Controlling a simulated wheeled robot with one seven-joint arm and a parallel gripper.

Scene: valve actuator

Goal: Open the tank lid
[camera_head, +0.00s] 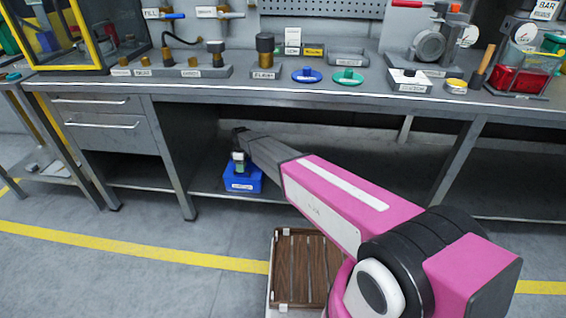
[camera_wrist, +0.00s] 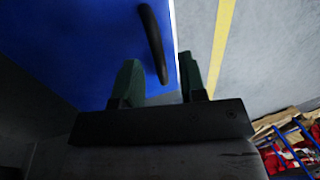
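A blue box (camera_head: 243,183) with a small white label, too small to read, sits low under the workbench, by the front of the lower shelf. It may be the tank; I cannot tell for sure. In the wrist view its blue face (camera_wrist: 85,50) fills the upper left and carries a curved black handle (camera_wrist: 153,42). My gripper (camera_head: 238,163) is right above the box. In the wrist view my gripper (camera_wrist: 161,75) is open and empty, with its green fingers apart. The handle lies ahead, between the finger directions; contact does not show.
The grey workbench (camera_head: 300,88) overhangs the box, with drawers (camera_head: 107,122) at left. A clear container of red liquid (camera_head: 518,75) stands on the bench at right. A wooden crate (camera_head: 280,268) is on the floor in front. Yellow lines mark the floor.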

